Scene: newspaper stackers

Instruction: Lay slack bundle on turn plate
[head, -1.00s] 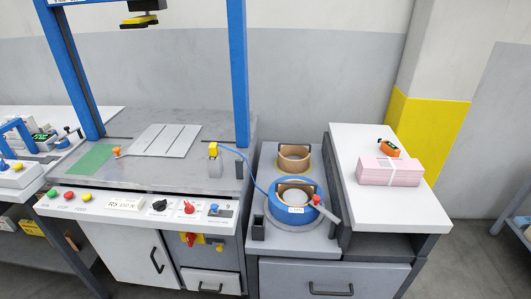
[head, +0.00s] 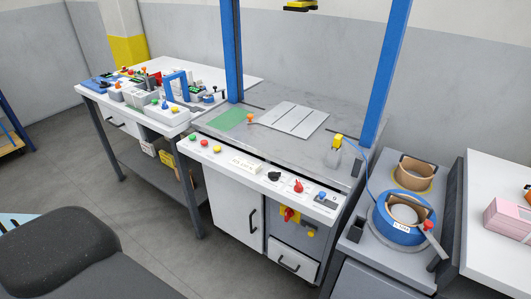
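The turn plate looks to be the light grey slotted plate (head: 294,118) set in the grey machine top (head: 265,150), under the blue frame. Nothing lies on it. A pink bundle with a light band (head: 510,217) lies on the white table at the right edge, partly cut off by the picture. I cannot tell whether its band is slack. Neither of my grippers is in view.
A white bench (head: 195,72) with several small devices stands to the left. A blue strap reel (head: 404,218) sits on a grey cabinet between machine and right table. A dark seat-like shape (head: 60,250) fills the lower left. Floor (head: 150,215) before the machine is clear.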

